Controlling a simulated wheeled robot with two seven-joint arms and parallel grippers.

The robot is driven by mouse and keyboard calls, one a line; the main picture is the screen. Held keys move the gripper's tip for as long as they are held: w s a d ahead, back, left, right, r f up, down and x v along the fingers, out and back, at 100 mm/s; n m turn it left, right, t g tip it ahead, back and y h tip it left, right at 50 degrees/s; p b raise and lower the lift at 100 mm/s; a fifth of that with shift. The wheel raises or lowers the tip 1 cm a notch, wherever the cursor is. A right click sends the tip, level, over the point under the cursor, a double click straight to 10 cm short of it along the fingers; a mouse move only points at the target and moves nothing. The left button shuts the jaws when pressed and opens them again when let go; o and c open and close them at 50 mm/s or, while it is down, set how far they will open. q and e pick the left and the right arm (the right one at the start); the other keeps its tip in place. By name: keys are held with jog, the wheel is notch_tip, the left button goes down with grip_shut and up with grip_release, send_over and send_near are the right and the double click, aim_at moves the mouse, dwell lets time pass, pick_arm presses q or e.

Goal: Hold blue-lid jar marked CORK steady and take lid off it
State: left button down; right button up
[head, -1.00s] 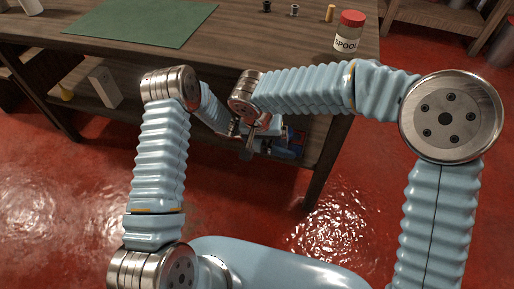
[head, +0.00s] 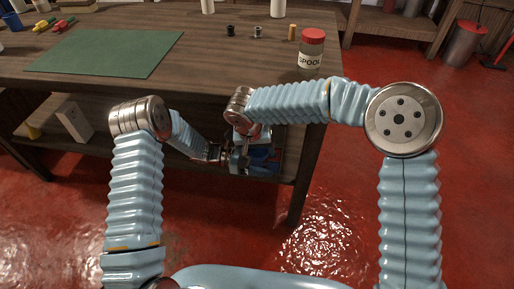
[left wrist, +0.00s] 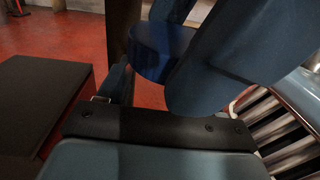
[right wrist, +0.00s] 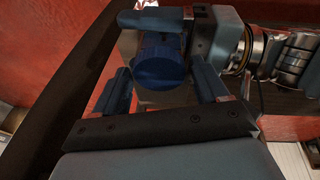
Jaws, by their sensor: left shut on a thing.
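The blue lid (right wrist: 162,62) of the jar shows in the right wrist view. It also shows in the left wrist view (left wrist: 160,52), partly behind a large blue-grey finger. The jar's body is mostly hidden and the CORK marking is not visible. My left gripper (right wrist: 180,22) is shut on the jar, beside the lid. My right gripper (right wrist: 163,78) is open, its fingers on either side of the lid with gaps showing. In the head view both grippers meet low in front of the table, too small and overlapped to show the jar clearly.
A wooden table (head: 205,75) with a lower shelf stands just beyond my grippers. On top are a green mat (head: 105,52), a red-lid jar marked SPOOL (head: 311,52) and small spools. A pale box (head: 74,121) stands on the shelf. Red floor is open at right.

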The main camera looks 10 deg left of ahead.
jog(key=c, duration=0.9)
jog(key=n, duration=0.2)
jog(key=n+y, duration=0.1)
jog(key=n, duration=0.2)
jog(key=shift+d+n+y, duration=0.2)
jog(key=shift+n+y, duration=0.1)
jog(key=n+y, duration=0.1)
jog(key=n, duration=0.3)
jog(key=o, duration=1.2)
jog(key=shift+c, duration=0.2)
jog(key=shift+r, duration=0.1)
